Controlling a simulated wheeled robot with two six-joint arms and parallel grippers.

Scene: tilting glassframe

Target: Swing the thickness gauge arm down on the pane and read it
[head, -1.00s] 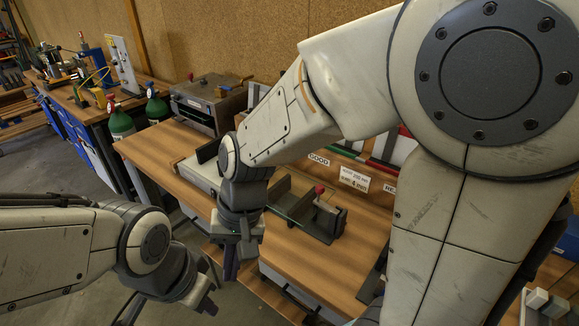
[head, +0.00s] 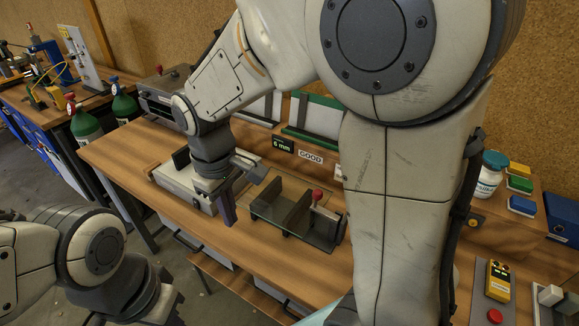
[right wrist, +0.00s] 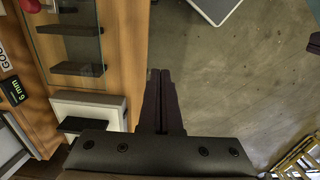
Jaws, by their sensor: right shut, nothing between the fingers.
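The dark slotted stand (head: 290,237) sits on the bench and holds a clear glass pane, which shows better in the right wrist view (right wrist: 88,30). A red knob (head: 317,194) tops a short pale stem at the stand's right part; I cannot tell if it belongs to the gauge arm. A small display (head: 283,144) reads "6 mm" behind, beside a "GOOD" label (head: 311,157). My right gripper (head: 230,218) is shut and empty, left of the stand near the bench's front edge. My left gripper (head: 165,308) is at the bottom left, partly cut off; its jaws are unclear.
A pale box with a dark block (head: 180,185) is left of the stand. Behind are a green-framed rack (head: 315,122) and a grey machine (head: 165,95). At right are a white jar (head: 489,175), colored blocks (head: 520,184) and a yellow device (head: 498,281). Bench front is clear.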

